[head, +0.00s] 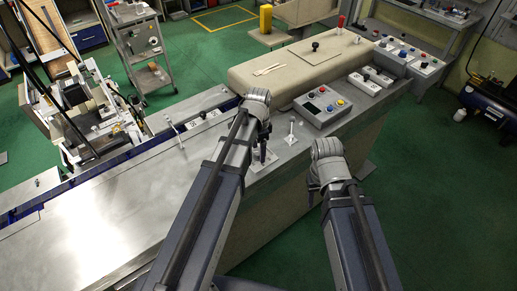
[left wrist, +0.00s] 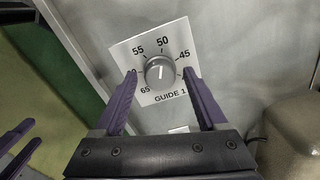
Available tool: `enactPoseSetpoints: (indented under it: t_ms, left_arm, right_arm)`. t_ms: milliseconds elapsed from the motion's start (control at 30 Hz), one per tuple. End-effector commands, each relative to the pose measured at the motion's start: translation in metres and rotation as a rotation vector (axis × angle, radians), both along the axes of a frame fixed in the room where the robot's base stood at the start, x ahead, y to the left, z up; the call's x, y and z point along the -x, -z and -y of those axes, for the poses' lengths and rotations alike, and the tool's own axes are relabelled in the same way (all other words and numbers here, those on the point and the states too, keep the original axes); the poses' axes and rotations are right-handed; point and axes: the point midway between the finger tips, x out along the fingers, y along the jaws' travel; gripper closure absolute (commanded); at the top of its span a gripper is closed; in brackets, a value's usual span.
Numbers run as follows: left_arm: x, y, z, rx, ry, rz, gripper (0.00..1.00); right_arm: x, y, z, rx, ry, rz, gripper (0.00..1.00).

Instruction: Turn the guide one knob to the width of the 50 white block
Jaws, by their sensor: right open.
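The guide one knob (left wrist: 160,72) is a round grey dial on a white plate (left wrist: 145,50) labelled GUIDE 1, with 45, 50, 55 and 65 readable around it. Its white pointer line stands nearly upright, towards 50. My left gripper (left wrist: 160,74) is open, with one purple finger on each side of the knob and gaps visible beside it. In the head view my left gripper (head: 262,154) is over the plate on the bench. My right gripper (left wrist: 16,145) shows as purple fingers at the left wrist view's left edge, away from the knob. I cannot identify the 50 white block.
Right of the left gripper in the head view is a small lever on a plate (head: 291,138). Beyond it are a control box (head: 322,106) with coloured buttons and white blocks (head: 364,84). The metal bench (head: 110,215) is clear at left.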

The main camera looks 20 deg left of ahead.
Motion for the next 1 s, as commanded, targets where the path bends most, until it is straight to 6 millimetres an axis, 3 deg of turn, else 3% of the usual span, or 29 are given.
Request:
enactPoseSetpoints:
  t_ms: [467,1000]
  left_arm:
    - [0.000,-0.010,0.000,0.000,0.000,0.000,0.24]
    - [0.000,-0.075,0.000,0.000,0.000,0.000,0.24]
  right_arm:
    - [0.000,-0.010,0.000,0.000,0.000,0.000,0.50]
    - [0.000,-0.075,0.000,-0.001,0.004,0.000,0.50]
